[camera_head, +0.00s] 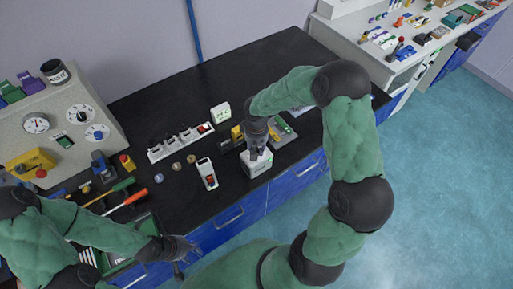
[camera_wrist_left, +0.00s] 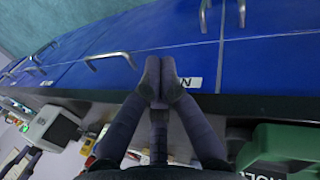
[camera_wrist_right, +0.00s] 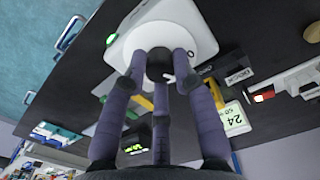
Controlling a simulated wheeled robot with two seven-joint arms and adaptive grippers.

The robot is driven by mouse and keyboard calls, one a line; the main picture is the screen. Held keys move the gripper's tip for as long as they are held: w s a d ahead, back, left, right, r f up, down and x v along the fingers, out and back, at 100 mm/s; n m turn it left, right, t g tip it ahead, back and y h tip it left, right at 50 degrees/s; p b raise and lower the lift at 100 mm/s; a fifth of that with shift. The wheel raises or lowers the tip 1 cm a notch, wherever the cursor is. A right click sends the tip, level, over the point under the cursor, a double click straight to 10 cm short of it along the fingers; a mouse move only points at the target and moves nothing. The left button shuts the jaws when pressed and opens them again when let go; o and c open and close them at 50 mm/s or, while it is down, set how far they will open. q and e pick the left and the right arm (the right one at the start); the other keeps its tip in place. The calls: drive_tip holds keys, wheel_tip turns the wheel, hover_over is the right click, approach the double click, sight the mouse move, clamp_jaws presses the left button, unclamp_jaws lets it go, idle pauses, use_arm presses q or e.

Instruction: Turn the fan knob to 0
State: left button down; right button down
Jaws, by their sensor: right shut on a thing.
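The fan control box is white with a green light. It stands near the front edge of the black bench in the head view (camera_head: 258,168) and fills the top of the right wrist view (camera_wrist_right: 126,42). On its round white dial (camera_wrist_right: 178,28) is a dark knob (camera_wrist_right: 160,66), largely hidden by my fingers; a "0" mark shows beside it. My right gripper (camera_wrist_right: 160,72) comes down from above, its fingers closed around the knob; it also shows in the head view (camera_head: 257,152).
A white switch box (camera_head: 207,174) and a power strip (camera_head: 181,143) lie left of the fan box. A white thermometer display (camera_head: 221,113) stands behind. A large dial panel (camera_head: 68,125) and screwdrivers (camera_head: 125,198) are at left. The back of the bench is clear.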

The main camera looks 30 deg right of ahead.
drive_tip(key=n+p, duration=0.1)
drive_tip(key=n, duration=0.4)
drive_tip(key=shift+n, duration=0.4)
idle(0.4)
drive_tip(key=c, duration=1)
unclamp_jaws()
wheel_tip(320, 180, up, 12)
drive_tip(key=shift+f, duration=0.1)
